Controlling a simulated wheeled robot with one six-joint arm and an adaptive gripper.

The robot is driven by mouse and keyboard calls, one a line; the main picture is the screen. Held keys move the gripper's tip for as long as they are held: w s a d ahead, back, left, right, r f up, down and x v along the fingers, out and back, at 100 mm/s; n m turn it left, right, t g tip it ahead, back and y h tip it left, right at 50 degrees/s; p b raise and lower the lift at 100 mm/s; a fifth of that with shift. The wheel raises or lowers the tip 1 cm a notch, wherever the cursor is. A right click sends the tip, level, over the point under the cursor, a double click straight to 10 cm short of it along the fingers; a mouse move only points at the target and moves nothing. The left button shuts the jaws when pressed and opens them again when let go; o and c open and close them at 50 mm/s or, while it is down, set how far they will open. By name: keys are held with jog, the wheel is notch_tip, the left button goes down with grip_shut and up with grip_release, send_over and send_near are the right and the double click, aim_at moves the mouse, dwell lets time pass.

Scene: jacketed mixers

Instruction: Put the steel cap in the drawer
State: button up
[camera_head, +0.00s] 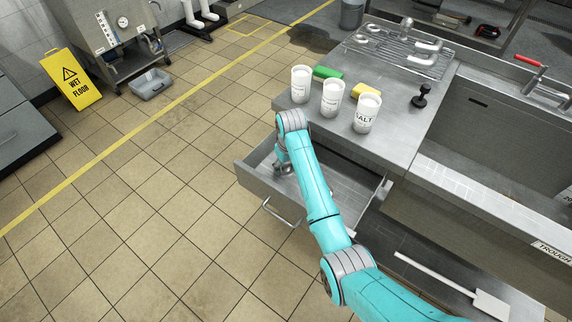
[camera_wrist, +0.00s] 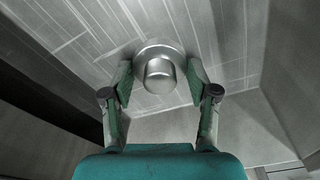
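The drawer (camera_head: 258,187) is pulled open under the steel counter, with a bar handle on its front. My gripper (camera_head: 284,170) reaches down inside the drawer, near its front left part. In the wrist view the steel cap (camera_wrist: 160,72), a round flange with a shorter cylindrical knob, lies between the two fingertips of my gripper (camera_wrist: 161,80). The fingertips are very close to the flange on both sides; I cannot tell whether they press on it. The drawer floor (camera_wrist: 85,35) shows behind the cap; whether the cap rests on it is unclear.
Three white canisters (camera_head: 331,98), a green block (camera_head: 327,72), a yellow block (camera_head: 366,91) and a black tamper-like tool (camera_head: 421,96) stand on the counter above the drawer. A trough (camera_head: 500,130) is at right.

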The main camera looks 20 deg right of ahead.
aim_at(288, 169)
jog(key=o, duration=0.3)
jog(key=shift+o, duration=0.2)
jog(key=shift+r, duration=0.1)
notch_tip(288, 169, up, 12)
jog(key=s, duration=0.1)
jog(key=shift+s+d, duration=0.15)
jog(key=shift+s, duration=0.05)
dwell(0.5)
